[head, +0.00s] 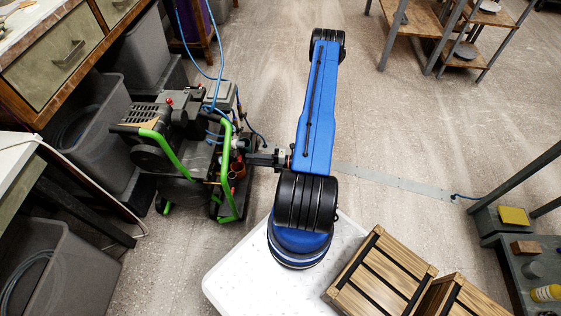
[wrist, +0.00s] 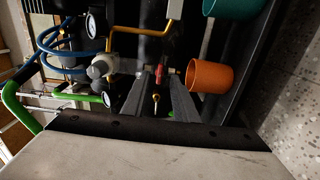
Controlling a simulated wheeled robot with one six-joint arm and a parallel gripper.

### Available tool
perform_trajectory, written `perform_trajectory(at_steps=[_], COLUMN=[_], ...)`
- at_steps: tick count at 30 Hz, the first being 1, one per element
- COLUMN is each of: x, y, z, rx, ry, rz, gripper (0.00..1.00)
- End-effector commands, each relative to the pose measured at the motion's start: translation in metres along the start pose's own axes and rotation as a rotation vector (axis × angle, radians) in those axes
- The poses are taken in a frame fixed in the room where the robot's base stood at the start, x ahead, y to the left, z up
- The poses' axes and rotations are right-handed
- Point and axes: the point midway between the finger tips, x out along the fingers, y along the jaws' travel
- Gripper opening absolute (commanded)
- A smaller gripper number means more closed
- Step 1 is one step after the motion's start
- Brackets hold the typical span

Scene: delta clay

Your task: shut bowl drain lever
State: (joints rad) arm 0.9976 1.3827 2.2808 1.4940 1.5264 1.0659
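My gripper (wrist: 159,76) points into the piping of a wheeled compressor-like machine with green handles (head: 182,177). In the wrist view its two dark fingers stand apart, with a gap between them. A small red lever-like part (wrist: 162,73) shows between the fingertips, near the right one; I cannot tell whether they touch. A small brass fitting (wrist: 155,97) also shows between the fingers. I cannot tell for sure which part is the bowl drain lever. In the head view my gripper (head: 250,159) reaches the machine's right side, and the lever is too small to make out.
In the wrist view an orange cup (wrist: 211,76) and a teal cup (wrist: 229,7) sit close right of the fingers. Wooden crates (head: 383,272) stand right of my base. Open floor (head: 400,140) lies right.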

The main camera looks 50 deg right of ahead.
Motion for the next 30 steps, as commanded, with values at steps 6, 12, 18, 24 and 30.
perform_trajectory(at_steps=[6, 12, 18, 24, 30], x=[-0.029, -0.054, -0.080, -0.107, -0.131], y=[0.000, 0.000, 0.000, 0.000, 0.000], z=[0.001, 0.001, 0.001, 0.001, 0.001], rx=[-0.001, -0.002, -0.002, -0.002, -0.001], ry=[-0.004, -0.004, -0.004, -0.004, -0.003], rz=[0.000, 0.000, 0.000, 0.000, 0.000], gripper=[0.26, 0.26, 0.26, 0.26, 0.26])
